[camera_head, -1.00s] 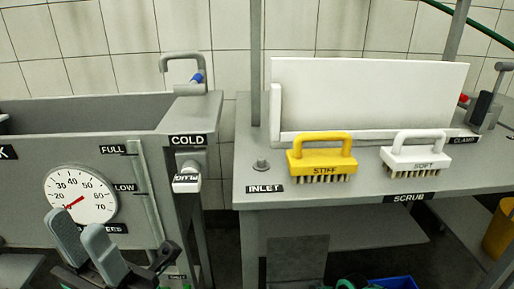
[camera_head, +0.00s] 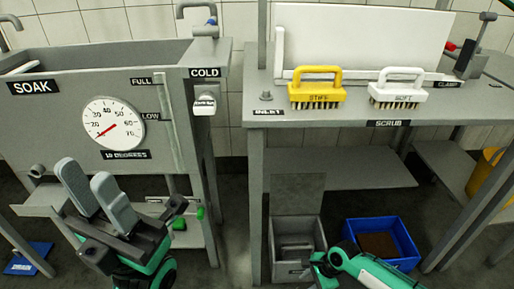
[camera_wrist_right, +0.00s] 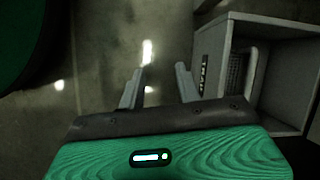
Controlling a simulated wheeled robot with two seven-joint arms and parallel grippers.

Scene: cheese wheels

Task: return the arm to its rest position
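My left gripper (camera_head: 97,196) shows at the lower left in the head view, in front of the soak sink. Its two grey fingers point up, stand apart and hold nothing. My right arm comes in at the bottom of the head view, low in front of a grey open box; its fingers are not clear there. In the right wrist view my right gripper (camera_wrist_right: 158,85) has its two fingers apart with only floor between them. The grey box (camera_wrist_right: 262,75) is just to the right of it.
The soak sink (camera_head: 50,110) with its dial (camera_head: 113,122) stands at left. The scrub bench (camera_head: 350,116) holds a yellow brush (camera_head: 317,92), a white brush (camera_head: 397,90) and a white board (camera_head: 360,35). Below are the grey box (camera_head: 290,268) and a blue bin (camera_head: 352,232).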

